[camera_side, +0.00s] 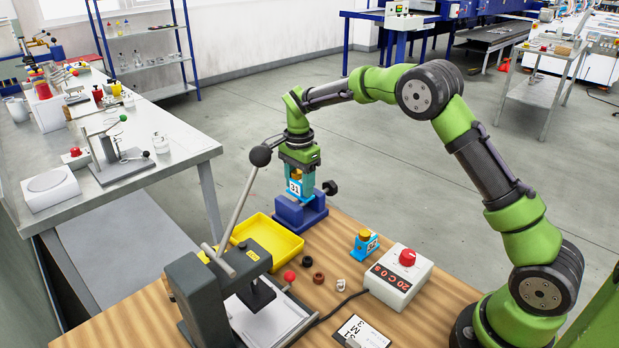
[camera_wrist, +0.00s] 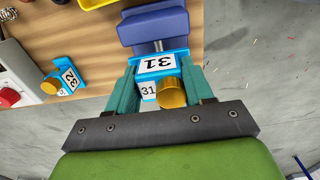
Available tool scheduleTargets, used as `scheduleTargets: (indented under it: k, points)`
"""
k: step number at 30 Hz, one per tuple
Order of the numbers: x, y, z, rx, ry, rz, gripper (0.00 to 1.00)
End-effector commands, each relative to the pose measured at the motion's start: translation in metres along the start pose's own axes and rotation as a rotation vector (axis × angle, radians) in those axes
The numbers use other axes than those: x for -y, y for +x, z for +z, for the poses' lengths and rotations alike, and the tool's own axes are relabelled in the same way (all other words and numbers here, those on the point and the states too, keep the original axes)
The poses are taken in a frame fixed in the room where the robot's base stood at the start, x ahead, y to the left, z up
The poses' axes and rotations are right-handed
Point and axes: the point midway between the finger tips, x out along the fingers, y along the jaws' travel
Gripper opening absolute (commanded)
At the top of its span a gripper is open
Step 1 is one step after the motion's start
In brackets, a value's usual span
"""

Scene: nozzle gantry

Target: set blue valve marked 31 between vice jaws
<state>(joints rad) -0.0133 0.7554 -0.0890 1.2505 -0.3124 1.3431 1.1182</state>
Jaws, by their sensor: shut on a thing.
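The blue valve marked 31 (camera_side: 295,187) has white number labels. My gripper (camera_side: 297,178) is shut on it, with a teal finger on either side. In the wrist view the valve (camera_wrist: 155,66) shows two 31 labels and a brass-coloured round cap. The blue vice (camera_side: 302,214) stands at the table's far corner, directly below the valve in the side view. In the wrist view one vice jaw (camera_wrist: 152,25) and a metal screw show beyond the valve. The valve's lower end and the other jaw are largely hidden, so I cannot tell whether the valve rests between the jaws.
A second blue valve marked 32 (camera_side: 365,244) stands on the wooden table. A yellow tray (camera_side: 284,243) lies left of the vice. A lever press (camera_side: 205,300) stands at the front left. A control box (camera_side: 398,278) with a red button is at right, with small rings nearby.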

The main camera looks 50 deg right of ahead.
Motion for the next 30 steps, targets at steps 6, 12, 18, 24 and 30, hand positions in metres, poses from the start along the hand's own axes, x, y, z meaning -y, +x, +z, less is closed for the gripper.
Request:
scheduleTargets:
  k: [6, 12, 18, 24, 30]
  points:
    - [0.0, 0.004, 0.0, 0.001, 0.001, -0.001, 0.21]
    - [0.0, 0.008, 0.0, 0.001, 0.001, -0.001, 0.21]
    - [0.0, 0.012, 0.0, 0.0, 0.001, -0.001, 0.21]
    - [0.0, 0.016, 0.0, 0.0, 0.001, 0.0, 0.21]
    - [0.0, 0.02, 0.0, 0.0, 0.001, 0.0, 0.21]
